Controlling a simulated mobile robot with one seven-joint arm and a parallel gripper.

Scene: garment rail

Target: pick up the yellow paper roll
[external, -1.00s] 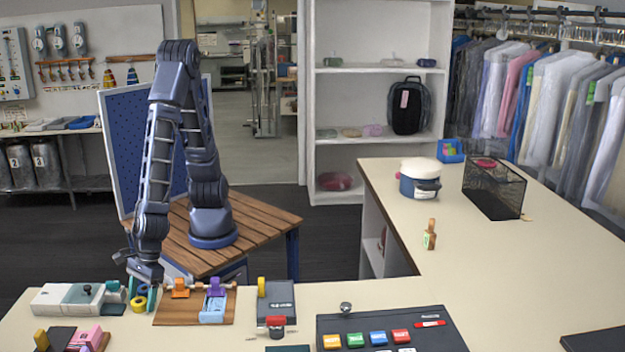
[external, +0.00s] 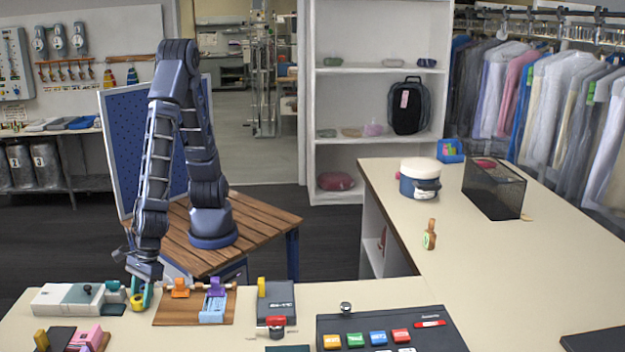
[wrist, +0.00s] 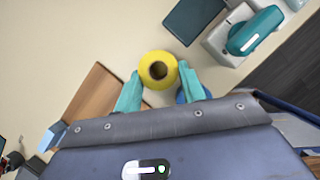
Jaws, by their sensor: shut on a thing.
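The yellow paper roll (wrist: 158,86) is a short ring with a dark round core, seen end-on in the wrist view. My gripper (wrist: 159,74) has teal fingers, one on each side of the roll, and is shut on it. In the external view my gripper (external: 142,291) is low over the near counter. There, part of the yellow roll (external: 137,303) shows between and below the fingers; the rest is hidden by them. I cannot tell whether the roll is clear of the counter.
A wooden board (external: 178,314) with orange and purple pieces lies close to the right of my gripper. A blue object (wrist: 193,93) is partly hidden beside one finger. A dark box (external: 278,300) stands farther right.

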